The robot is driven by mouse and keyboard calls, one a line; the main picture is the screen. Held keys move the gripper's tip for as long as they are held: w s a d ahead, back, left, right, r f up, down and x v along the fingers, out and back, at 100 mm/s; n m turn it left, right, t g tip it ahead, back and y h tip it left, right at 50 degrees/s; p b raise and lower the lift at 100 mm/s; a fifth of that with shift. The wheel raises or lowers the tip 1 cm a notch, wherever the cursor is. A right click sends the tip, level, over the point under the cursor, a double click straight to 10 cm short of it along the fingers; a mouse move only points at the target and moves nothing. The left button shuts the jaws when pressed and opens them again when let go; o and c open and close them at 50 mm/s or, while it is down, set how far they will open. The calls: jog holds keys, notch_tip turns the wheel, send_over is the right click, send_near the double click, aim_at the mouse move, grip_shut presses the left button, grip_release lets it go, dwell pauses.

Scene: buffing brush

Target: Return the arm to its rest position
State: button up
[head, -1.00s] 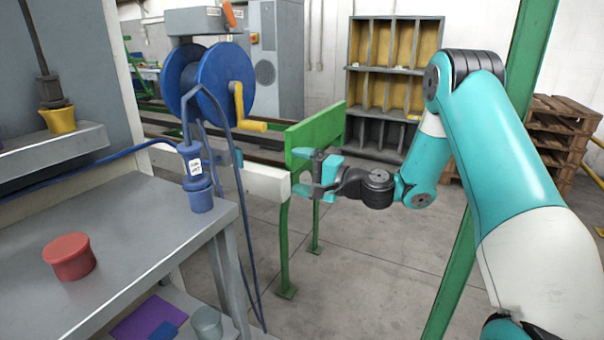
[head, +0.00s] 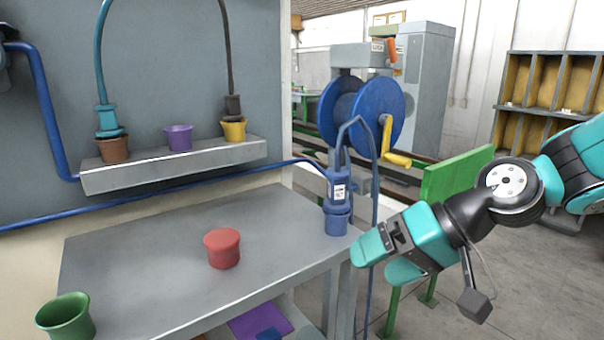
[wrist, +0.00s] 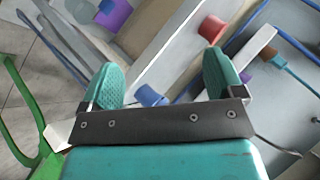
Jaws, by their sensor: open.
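My gripper (head: 388,260) is teal and black and hangs in the air off the right corner of the grey workbench, in the head view. Its jaws are open and empty. In the wrist view the two teal fingers (wrist: 162,88) stand wide apart with nothing between them. Part of my arm (head: 515,185) runs off the right edge of the head view.
The bench (head: 150,270) holds a red cup-shaped piece (head: 222,249), a green cup (head: 66,317) and a blue brush unit (head: 338,200). A shelf (head: 170,172) carries several cups. A blue reel (head: 370,115) and green stand (head: 455,175) are close behind my gripper.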

jog(key=s+d+n+g+h, duration=0.25)
jog(key=s+n+h, duration=0.2)
jog(key=s, duration=1.05)
notch_tip(320, 180, up, 15)
jog(key=d+p, duration=0.1)
jog(key=p, duration=1.4)
jog(key=shift+r+h, duration=0.2)
jog(key=shift+h, duration=0.25)
